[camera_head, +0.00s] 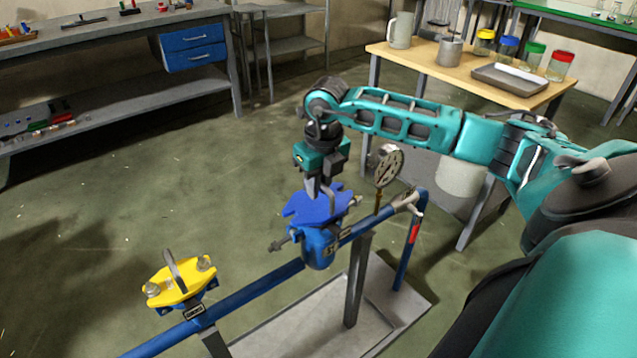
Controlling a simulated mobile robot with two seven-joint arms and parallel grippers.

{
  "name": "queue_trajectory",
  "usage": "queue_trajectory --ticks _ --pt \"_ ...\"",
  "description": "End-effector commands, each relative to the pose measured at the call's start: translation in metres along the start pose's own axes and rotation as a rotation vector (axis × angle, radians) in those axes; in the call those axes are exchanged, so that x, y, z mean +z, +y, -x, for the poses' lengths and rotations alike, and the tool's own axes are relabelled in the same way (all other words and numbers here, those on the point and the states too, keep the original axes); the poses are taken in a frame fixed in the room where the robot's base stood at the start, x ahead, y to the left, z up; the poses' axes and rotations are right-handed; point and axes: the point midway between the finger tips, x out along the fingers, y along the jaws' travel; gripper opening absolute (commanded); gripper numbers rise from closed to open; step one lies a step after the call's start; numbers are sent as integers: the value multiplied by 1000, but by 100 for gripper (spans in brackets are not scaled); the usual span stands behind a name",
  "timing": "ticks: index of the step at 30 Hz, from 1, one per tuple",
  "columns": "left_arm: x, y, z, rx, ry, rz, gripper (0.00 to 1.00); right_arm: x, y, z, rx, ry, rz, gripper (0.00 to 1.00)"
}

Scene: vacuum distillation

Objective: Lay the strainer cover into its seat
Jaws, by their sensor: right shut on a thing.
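The strainer cover (325,208) is a flat blue plate with notched edges. My right gripper (316,190) is shut on it from above, with its fingers pointing down at the plate's middle. The blue strainer body (320,250) is on the blue pipe directly below the cover. The cover hides the seat, so I cannot tell whether the two touch. Metal bolts stick out at the body's left (278,244) and right (353,202). My left gripper is not in view.
A second strainer with a yellow cover (172,288) and upright handle is at lower left on the pipe (255,288). A pressure gauge (388,166) stands close right of my gripper. A wooden table (415,58) with jars is behind my right arm. Open floor lies left.

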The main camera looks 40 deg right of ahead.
Motion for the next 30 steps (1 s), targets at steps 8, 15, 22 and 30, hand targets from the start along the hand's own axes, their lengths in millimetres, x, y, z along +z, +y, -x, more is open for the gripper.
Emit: queue_trajectory --ticks 8,15,22,30 --pt "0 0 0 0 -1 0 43 2 0 3 1 -7 -1 0" --pt "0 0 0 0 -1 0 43 2 0 3 1 -7 -1 0" --pt "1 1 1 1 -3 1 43 2 0 2 1 -7 -1 0" --pt "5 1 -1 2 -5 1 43 1 0 -2 1 -6 -1 0"
